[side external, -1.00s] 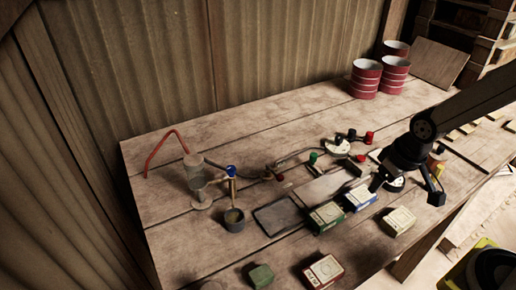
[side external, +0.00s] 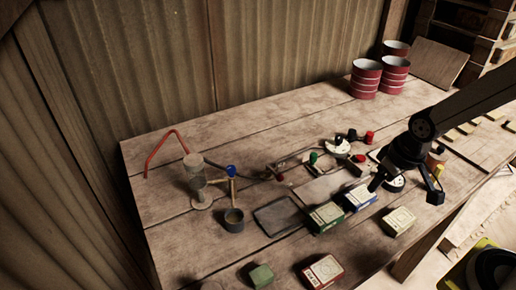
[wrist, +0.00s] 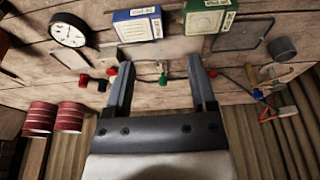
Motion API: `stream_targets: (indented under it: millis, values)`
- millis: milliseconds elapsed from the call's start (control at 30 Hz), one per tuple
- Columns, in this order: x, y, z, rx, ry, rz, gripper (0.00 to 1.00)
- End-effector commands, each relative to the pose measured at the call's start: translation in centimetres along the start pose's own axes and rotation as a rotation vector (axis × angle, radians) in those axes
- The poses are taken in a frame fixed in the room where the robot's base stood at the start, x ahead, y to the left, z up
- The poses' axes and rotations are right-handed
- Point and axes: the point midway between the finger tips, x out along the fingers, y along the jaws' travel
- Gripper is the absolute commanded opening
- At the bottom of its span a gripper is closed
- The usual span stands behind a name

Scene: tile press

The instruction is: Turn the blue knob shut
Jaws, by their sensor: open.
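A grey cup (side external: 233,220) stands just below the knob. From these frames I cannot tell how far the knob is turned. My gripper (side external: 406,190) is open and empty over the right part of the bench, well apart from the knob. In the wrist view my gripper (wrist: 160,64) shows two spread fingers with nothing between them. The grey cup (wrist: 282,47) and pipework are at the right there.
Between gripper and knob lie a green-labelled box (side external: 327,216), a blue-labelled box (side external: 360,197), a flat dark-rimmed tray (side external: 258,211) and a green knob (side external: 313,158). A red-labelled box (side external: 322,271) lies at the front. Red-and-white drums (side external: 366,80) stand at the back right.

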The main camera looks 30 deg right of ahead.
Motion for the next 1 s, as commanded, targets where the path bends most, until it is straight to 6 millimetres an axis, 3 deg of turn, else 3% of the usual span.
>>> stream_targets:
  millis: [167, 367, 700, 1000]
  values:
    - [0.1, -0.6, -1.8, -0.033, -0.009, -0.004, 0.72]
    - [0.2, -2.1, -5.9, -0.109, -0.031, -0.014, 0.72]
    - [0.8, -6.5, -13.8, -0.28, -0.081, -0.034, 0.72]
    - [1.5, -11.4, -19.4, -0.433, -0.123, -0.052, 0.72]
